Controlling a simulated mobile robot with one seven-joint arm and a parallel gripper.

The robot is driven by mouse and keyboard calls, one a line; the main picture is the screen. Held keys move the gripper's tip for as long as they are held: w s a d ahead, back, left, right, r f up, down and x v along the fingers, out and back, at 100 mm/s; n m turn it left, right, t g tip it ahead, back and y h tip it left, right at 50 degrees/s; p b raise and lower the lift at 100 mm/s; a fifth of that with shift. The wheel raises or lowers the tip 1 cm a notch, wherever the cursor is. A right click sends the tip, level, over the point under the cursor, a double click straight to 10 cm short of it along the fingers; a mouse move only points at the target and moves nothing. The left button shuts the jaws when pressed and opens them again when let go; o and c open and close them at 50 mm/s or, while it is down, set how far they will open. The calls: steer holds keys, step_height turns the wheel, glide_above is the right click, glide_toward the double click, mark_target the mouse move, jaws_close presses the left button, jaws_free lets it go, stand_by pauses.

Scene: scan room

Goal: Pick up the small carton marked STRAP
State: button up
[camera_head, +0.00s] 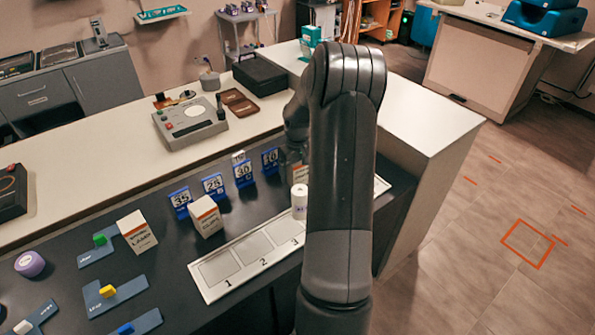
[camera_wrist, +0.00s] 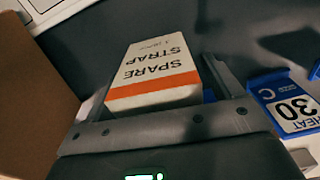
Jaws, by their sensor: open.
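The small carton marked SPARE STRAP (camera_wrist: 157,72) is white with an orange band. In the wrist view its lettering appears upside down. My gripper (camera_wrist: 168,62) is open, with one finger on each side of the carton. I cannot tell whether either finger touches it. In the head view my arm hides this carton and most of the gripper.
Other white-and-orange cartons, one (camera_head: 205,216) near the numbered tray (camera_head: 217,272) and one (camera_head: 137,232) further left, stand on the dark counter. Blue number signs (camera_head: 213,186) line its back; one, marked 30 (camera_wrist: 290,103), is right of my gripper. A white cylinder (camera_head: 299,203) stands beside my arm.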

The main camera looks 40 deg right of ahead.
steer(key=c, duration=1.1)
